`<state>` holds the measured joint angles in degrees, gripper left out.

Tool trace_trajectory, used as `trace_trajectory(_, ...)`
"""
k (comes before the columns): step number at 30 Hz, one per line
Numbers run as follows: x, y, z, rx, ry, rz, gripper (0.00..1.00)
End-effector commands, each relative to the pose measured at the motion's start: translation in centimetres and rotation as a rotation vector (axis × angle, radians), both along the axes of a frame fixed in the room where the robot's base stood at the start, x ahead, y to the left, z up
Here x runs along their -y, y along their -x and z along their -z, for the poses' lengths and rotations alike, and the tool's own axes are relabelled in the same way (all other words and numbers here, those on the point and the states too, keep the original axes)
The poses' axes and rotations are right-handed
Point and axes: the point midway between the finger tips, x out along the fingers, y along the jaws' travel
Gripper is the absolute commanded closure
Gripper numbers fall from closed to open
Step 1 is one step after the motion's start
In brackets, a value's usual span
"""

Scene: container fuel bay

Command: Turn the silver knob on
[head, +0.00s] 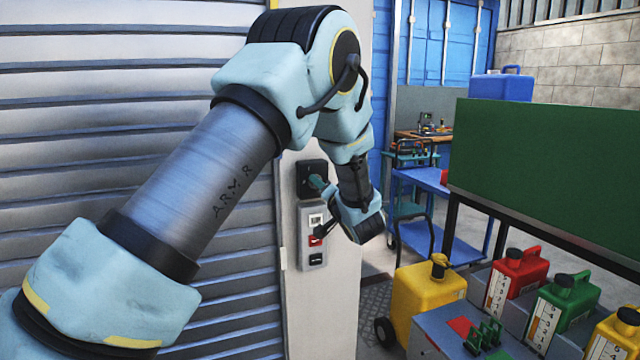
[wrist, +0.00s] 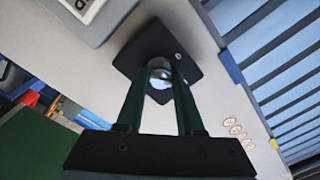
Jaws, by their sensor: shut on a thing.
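The silver knob (wrist: 161,88) is round and shiny and sits on a black square plate (wrist: 150,45) in the wrist view. My gripper (wrist: 160,74) has one finger on each side of the knob and is shut on it. In the head view, my gripper (head: 318,183) reaches from the right to the black plate (head: 306,168) on a pale post. The knob itself is hidden there by the fingers. I cannot tell which way the knob is turned.
Below the plate is a grey panel (head: 313,258) with a small display, a red switch and a black one. A slatted shutter (head: 60,130) is on the left. A yellow canister (head: 425,300), a green board (head: 550,160) and blue shelves (head: 440,240) stand right.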

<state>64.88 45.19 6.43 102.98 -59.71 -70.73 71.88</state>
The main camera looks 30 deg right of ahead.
Motion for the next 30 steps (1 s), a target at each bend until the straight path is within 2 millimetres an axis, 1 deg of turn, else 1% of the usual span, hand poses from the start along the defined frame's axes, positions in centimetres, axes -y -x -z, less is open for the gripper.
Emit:
trace_trajectory(14,0.02,0.01,0.01,0.002,-0.014,0.0,1.0)
trace_trajectory(15,0.02,0.01,0.01,0.002,-0.014,0.0,0.59)
trace_trajectory(22,0.01,0.01,0.02,0.001,-0.013,0.001,0.33)
trace_trajectory(30,0.01,0.15,0.06,0.001,-0.012,0.001,0.33)
